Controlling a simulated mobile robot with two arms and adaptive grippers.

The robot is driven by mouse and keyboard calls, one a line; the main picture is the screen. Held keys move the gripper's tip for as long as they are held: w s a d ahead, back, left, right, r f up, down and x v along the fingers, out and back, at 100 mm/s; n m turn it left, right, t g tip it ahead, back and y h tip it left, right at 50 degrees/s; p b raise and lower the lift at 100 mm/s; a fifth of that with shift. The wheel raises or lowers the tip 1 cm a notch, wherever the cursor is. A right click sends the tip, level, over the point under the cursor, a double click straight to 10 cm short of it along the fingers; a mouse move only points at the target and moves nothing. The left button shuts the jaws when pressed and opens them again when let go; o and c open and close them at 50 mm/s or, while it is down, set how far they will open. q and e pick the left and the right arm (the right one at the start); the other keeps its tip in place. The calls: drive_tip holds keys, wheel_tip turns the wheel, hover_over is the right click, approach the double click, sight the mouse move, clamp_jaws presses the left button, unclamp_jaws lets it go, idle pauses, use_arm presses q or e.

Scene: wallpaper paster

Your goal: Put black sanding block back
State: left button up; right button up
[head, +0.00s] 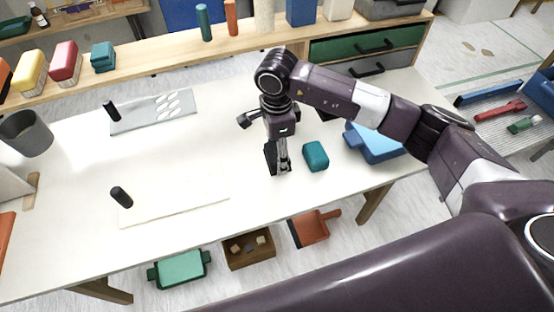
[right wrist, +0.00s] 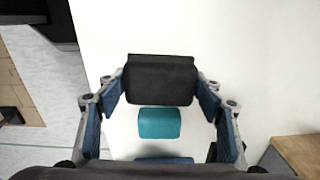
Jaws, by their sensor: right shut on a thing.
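My right gripper (head: 280,168) is over the white table, right of its middle. It is shut on the black sanding block (head: 270,158). In the right wrist view the black sanding block (right wrist: 161,80) sits between the two fingertips of the right gripper (right wrist: 161,88). A teal block (head: 315,156) lies on the table just right of the gripper; it also shows in the right wrist view (right wrist: 160,123). I cannot tell whether the black block touches the table. My left gripper is not in view.
On the wooden back shelf stand yellow (head: 30,72), red (head: 65,61) and teal (head: 103,56) blocks. Two dark-handled tools and flat boards (head: 175,197) lie on the table. A grey bin (head: 27,133) is at left. A blue container (head: 376,143) is right of the teal block.

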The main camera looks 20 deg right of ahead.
wheel_tip(320, 180, down, 4)
drive_tip(key=shift+f+p, duration=0.2)
drive_tip(key=shift+p, duration=0.1)
drive_tip(key=shift+f, duration=0.15)
drive_tip(key=shift+f+b, duration=0.25)
drive_tip(key=shift+b, duration=0.1)
drive_tip(key=o, duration=1.2)
drive_tip(key=shift+c, duration=0.2)
drive_tip(key=shift+r, duration=0.1)
drive_tip(key=r, duration=0.2)
drive_tip(key=r+b, duration=0.1)
drive_tip(key=r, duration=0.3)
drive_tip(key=shift+d+r, duration=0.35)
drive_tip(key=shift+r, duration=0.55)
